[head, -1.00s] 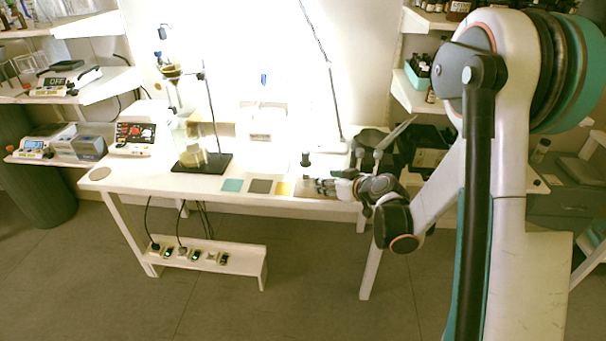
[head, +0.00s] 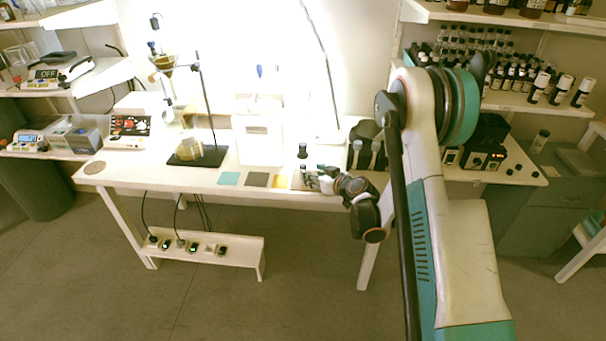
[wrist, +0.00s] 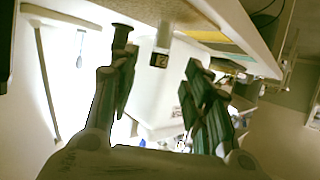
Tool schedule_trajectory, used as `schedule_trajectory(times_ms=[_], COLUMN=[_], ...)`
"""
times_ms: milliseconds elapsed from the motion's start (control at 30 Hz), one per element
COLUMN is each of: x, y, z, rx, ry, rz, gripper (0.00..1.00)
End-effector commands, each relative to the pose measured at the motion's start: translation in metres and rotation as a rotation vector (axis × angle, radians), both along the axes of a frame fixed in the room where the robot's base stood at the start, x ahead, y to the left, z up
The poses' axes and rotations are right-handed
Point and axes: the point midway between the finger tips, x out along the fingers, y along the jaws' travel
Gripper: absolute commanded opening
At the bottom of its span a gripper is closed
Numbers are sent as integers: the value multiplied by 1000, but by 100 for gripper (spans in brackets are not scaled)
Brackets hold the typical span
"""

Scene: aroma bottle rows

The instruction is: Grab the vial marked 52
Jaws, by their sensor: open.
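In the wrist view a small vial or block (wrist: 159,60) with a dark face and a pale digit that looks like 2 shows between my fingers, apart from both. The rest of its marking cannot be read. My gripper (wrist: 160,70) is open, with one finger on each side of it in the picture. A dark-topped object (wrist: 122,36) stands behind the left finger and is partly hidden. In the head view my gripper (head: 308,178) is at the table's front edge, just right of the coloured squares. A dark-capped bottle (head: 302,151) stands just behind it.
The white table (head: 205,178) carries teal (head: 229,178), grey (head: 257,179) and yellow (head: 280,182) squares, a stand on a black base (head: 197,156) and a white box (head: 259,140). Shelves at right hold many bottles (head: 515,75). A black device (head: 487,155) sits at the table's right.

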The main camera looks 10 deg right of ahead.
Motion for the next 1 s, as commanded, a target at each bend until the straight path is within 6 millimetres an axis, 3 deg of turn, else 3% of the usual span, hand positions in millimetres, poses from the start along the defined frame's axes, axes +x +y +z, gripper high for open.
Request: schedule_trajectory(times_ms=[267,567,800,1000], x=[13,47,49,49], y=[6,18,18,18], z=[-8,-25,-23,-23], rx=[-1,-1,-1,-1], ry=[1,0,1,1], rz=[1,0,0,0], gripper=[44,44,44,2])
